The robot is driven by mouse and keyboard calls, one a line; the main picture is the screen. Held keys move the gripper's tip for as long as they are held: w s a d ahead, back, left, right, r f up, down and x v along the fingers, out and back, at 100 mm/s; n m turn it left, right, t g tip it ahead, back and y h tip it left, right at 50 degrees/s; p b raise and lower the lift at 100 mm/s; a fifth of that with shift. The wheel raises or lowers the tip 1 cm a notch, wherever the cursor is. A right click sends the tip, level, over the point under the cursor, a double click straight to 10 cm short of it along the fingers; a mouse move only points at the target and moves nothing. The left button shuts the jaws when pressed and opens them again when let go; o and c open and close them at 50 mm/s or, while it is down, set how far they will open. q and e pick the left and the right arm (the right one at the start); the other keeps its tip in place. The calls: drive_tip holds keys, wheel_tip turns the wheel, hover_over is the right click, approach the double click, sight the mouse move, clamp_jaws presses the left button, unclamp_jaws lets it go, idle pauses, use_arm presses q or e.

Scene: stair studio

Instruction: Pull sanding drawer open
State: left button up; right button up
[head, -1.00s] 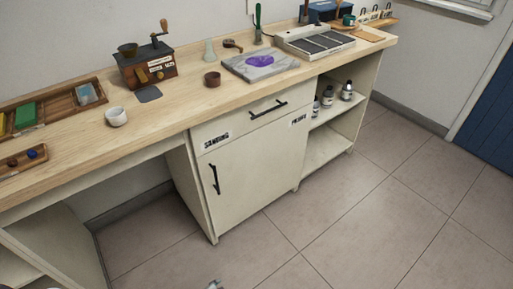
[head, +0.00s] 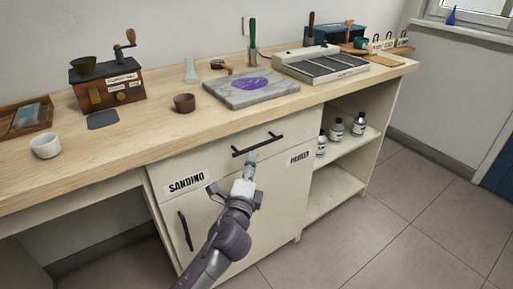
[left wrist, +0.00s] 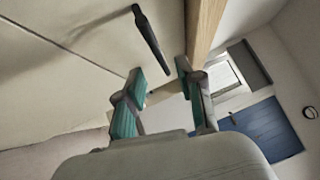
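The sanding drawer (head: 207,166) is a cream front under the wooden worktop, shut, with a label at its lower left that reads like "SANDING". Its black bar handle (head: 258,145) runs across the upper part of the front. My left gripper (head: 250,163) is just in front of and below the handle in the head view. In the left wrist view the handle (left wrist: 150,40) lies ahead of the fingertips, by the gap between the two green-padded fingers (left wrist: 161,67). The fingers are apart with nothing between them. My right gripper is not in view.
A cupboard door with a black upright handle (head: 185,231) is below the drawer. Open shelves with several bottles (head: 337,130) are at the right. The worktop (head: 150,138) holds a grinder (head: 108,84), a brown cup (head: 184,103) and a marble slab (head: 251,88). The floor at right is clear.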

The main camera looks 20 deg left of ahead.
sight(257, 145)
use_arm(q)
drive_tip(key=w, duration=0.5)
drive_tip(key=w+r, duration=0.1)
drive_tip(key=w, duration=0.1)
drive_tip(key=shift+w+a, duration=0.2)
drive_tip(key=shift+a, duration=0.2)
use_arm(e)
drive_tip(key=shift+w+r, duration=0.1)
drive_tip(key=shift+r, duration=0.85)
use_arm(q)
clamp_jaws()
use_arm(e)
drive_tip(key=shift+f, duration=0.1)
